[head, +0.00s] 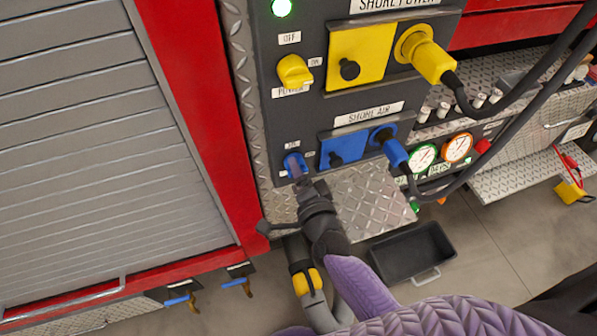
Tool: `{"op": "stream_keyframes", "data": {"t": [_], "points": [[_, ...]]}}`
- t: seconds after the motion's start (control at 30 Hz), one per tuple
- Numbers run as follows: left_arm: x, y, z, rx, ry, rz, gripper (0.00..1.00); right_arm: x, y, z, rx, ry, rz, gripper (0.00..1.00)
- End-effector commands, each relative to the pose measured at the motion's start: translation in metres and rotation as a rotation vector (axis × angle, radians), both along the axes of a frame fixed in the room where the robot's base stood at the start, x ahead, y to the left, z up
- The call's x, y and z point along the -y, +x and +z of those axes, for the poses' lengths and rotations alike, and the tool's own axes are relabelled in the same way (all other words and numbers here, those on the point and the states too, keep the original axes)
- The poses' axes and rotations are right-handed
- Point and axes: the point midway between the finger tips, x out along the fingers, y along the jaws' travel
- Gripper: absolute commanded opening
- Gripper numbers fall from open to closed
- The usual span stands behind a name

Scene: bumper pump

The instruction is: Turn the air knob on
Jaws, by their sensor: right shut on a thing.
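The blue air knob (294,165) is on the dark panel (265,122), low and left of the blue cover (345,148) under the SHORE AIR label. My right gripper (298,178) reaches up from below and is shut on the knob. Its fingers hide part of the knob, and the small labels around it are too small to read. My left gripper is not in view.
Above are the yellow power knob (294,71), a yellow cover (361,55) and a yellow plug (428,56). A blue plug (391,148) with a black hose sits right of the blue cover. Below are a diamond-plate step (372,198) and a black tray (412,252) on the floor.

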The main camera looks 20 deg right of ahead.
Motion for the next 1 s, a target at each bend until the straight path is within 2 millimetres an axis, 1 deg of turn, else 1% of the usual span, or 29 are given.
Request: {"op": "stream_keyframes", "data": {"t": [0.2, 0.63, 0.67, 0.7, 0.8, 1.0], "points": [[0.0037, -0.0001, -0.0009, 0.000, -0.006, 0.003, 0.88, 0.0001, -0.0005, -0.0011, -0.004, 0.035, 0.000, 0.00], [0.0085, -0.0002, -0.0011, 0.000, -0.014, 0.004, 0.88, 0.0001, -0.0006, -0.0011, -0.004, 0.042, 0.000, 0.00], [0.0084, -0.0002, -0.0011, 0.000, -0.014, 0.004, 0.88, 0.0001, -0.0006, -0.0011, -0.004, 0.042, 0.000, 0.63], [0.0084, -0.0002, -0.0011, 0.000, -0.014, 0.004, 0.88, 0.0001, -0.0005, -0.0010, -0.004, 0.041, 0.000, 0.72], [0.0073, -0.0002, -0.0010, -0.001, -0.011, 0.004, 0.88, 0.0000, -0.0003, -0.0007, -0.003, 0.041, 0.000, 0.92], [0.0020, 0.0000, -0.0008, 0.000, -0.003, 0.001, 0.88, 0.0000, -0.0002, -0.0004, -0.002, 0.040, 0.000, 0.92]]}}
